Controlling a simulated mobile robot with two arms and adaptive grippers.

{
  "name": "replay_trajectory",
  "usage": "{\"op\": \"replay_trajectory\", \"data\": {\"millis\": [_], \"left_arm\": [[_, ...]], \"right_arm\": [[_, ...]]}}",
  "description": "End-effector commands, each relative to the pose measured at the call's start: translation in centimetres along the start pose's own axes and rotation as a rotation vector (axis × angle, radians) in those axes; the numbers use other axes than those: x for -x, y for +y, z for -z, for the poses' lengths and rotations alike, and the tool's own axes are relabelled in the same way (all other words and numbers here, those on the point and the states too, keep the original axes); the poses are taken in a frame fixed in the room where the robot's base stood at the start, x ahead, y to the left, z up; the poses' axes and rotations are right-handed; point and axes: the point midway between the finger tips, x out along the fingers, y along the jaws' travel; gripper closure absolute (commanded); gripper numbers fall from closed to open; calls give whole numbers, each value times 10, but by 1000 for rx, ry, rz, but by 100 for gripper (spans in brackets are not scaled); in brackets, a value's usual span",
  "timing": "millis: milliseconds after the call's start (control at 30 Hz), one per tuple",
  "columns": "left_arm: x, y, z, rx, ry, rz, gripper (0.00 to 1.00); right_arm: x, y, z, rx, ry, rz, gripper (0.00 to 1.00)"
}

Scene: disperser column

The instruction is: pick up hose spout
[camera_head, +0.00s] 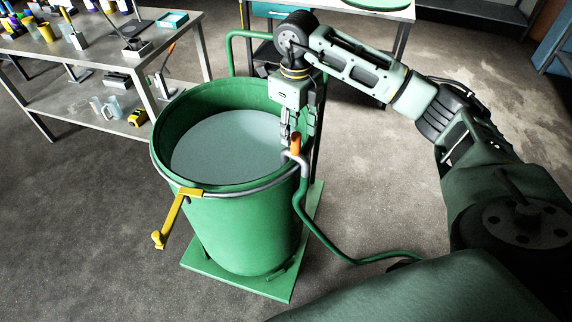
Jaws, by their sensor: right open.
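The hose spout (303,164) is a grey curved pipe end with an orange part (296,144), hooked at the right rim of a green drum (237,228). A green hose (310,226) runs from it down to the floor at the right. My right gripper (298,129) is open and points down just above the spout, with its fingers close around or beside the orange part. I cannot tell whether they touch it. My left gripper is not in view.
The drum holds pale grey liquid (222,147) and stands on a green base plate (312,213). A yellow lever (172,215) sticks out from its front rim. A metal table (95,43) with cups and tools stands at the left. Floor at the front left is clear.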

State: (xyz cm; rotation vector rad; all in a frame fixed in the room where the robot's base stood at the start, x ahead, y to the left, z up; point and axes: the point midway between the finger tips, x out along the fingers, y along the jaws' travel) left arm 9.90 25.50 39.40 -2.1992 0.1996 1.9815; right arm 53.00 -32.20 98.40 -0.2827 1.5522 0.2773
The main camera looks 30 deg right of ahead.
Motion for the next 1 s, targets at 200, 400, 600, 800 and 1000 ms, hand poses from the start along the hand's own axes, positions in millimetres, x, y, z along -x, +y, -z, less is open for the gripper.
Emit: {"op": "replay_trajectory", "data": {"millis": [200, 400, 600, 800, 1000], "left_arm": [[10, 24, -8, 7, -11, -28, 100], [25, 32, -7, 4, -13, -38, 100], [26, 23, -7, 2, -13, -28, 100], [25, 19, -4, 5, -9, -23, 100], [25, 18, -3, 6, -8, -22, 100]], "right_arm": [[-24, 0, 1, 0, 5, -2, 58], [-54, 0, 1, 1, 4, -4, 58], [-71, 0, 1, 0, 1, -1, 58], [-72, 0, 0, 1, 0, -1, 59], [-71, 0, 0, 1, 0, -2, 76]]}}
